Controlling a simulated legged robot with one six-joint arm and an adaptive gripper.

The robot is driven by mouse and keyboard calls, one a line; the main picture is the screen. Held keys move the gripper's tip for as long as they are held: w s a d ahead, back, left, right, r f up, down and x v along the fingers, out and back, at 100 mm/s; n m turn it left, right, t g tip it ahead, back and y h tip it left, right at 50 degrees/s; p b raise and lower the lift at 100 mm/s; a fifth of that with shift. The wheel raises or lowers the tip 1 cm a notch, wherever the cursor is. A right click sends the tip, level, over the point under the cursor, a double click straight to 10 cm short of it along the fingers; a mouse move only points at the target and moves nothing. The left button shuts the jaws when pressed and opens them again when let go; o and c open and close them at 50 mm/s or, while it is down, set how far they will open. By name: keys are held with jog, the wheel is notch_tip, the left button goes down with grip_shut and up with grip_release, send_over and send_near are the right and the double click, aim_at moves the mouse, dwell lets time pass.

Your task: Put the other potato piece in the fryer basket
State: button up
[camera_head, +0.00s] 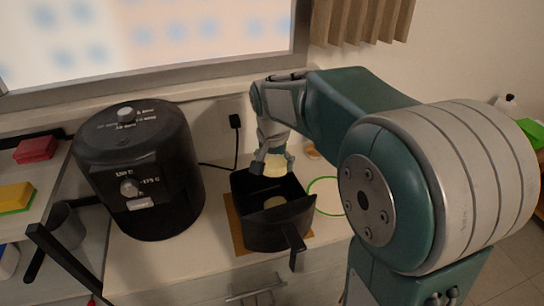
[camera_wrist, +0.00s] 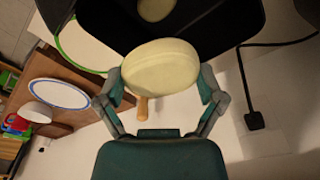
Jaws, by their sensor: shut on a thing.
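My gripper (camera_head: 275,165) is shut on a thick, round, pale yellow potato piece, held above the fryer basket. In the wrist view, the held potato piece (camera_wrist: 160,68) sits between the two fingertips of my gripper (camera_wrist: 161,82). The black fryer basket (camera_head: 262,240) stands pulled out on the counter, open at the top, its handle toward the front. It fills the top of the wrist view (camera_wrist: 95,22). Another pale potato piece (camera_wrist: 155,9) shows inside it, partly cut off by the frame edge.
The black fryer body (camera_head: 150,180) stands left of the basket. A white plate with a green rim (camera_head: 328,195) lies to the right, partly behind my arm. A black plug and cord (camera_head: 236,122) hang at the wall behind. A shelf with red and yellow blocks is at far left.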

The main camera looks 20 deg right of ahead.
aim_at(274, 172)
jog(key=shift+d+f, duration=0.15)
jog(key=shift+f, duration=1.2)
jog(key=shift+a+f, duration=0.25)
jog(key=shift+a, duration=0.2)
jog(key=o, duration=0.8)
jog(key=shift+d, duration=0.1)
jog(key=shift+o, duration=0.2)
jog(key=shift+d, duration=0.2)
jog(key=shift+r, duration=0.1)
jog(key=shift+a+r, duration=0.15)
jog(key=shift+r, duration=0.2)
jog(key=r, duration=0.7)
jog(key=s+r, duration=0.1)
jog(key=r, duration=0.3)
jog(key=shift+a, duration=0.3)
